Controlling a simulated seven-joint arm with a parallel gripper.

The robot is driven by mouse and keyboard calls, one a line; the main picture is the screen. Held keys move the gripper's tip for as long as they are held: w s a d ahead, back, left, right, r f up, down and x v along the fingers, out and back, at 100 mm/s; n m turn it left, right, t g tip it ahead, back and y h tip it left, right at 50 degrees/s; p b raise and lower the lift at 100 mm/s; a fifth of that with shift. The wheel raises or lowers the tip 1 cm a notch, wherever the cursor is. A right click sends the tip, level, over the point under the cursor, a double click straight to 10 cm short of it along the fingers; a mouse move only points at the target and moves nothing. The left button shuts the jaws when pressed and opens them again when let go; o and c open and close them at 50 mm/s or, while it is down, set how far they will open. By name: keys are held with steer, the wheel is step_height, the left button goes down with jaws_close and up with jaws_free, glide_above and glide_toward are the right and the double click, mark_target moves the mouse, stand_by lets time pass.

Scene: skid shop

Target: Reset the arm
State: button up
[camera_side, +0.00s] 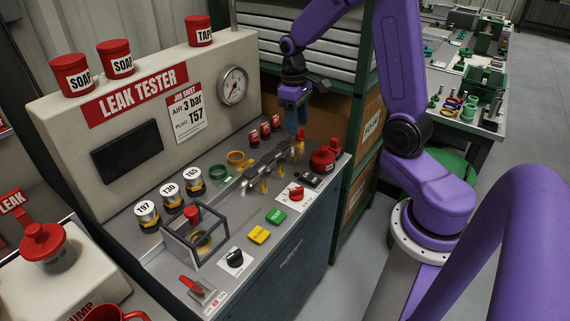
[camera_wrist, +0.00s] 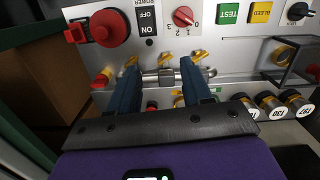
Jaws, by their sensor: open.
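My gripper (camera_side: 297,128) hangs from my purple arm over the right part of the leak tester's bench, fingers down. In the wrist view the two blue fingers of my gripper (camera_wrist: 161,70) stand apart with nothing held between them. Past the fingertips lies a metal pipe fitting (camera_wrist: 165,77) among brass-coloured clamps; I cannot tell how far the tips are above it. In the side view this fitting (camera_side: 262,170) lies on the bench top, lower left of my gripper.
A red mushroom button (camera_side: 323,160) stands right of the gripper. Small red-capped bottles (camera_side: 265,129) stand behind the fitting. The leak tester panel (camera_side: 215,120) with its gauge (camera_side: 233,86) rises at the left. Weights (camera_side: 148,214) and a clear box (camera_side: 197,240) stand front left.

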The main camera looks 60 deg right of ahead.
steer(key=s+a+r+n+t, duration=0.1)
steer(key=s+a+r+n, duration=0.3)
steer(key=s+a+n, duration=0.8)
steer(key=s+a, duration=0.5)
steer(key=s, duration=0.6)
steer(key=shift+s+r+y, duration=0.15)
steer(key=shift+r+y, duration=0.15)
steer(key=shift+r, duration=0.1)
steer(key=shift+a, duration=0.1)
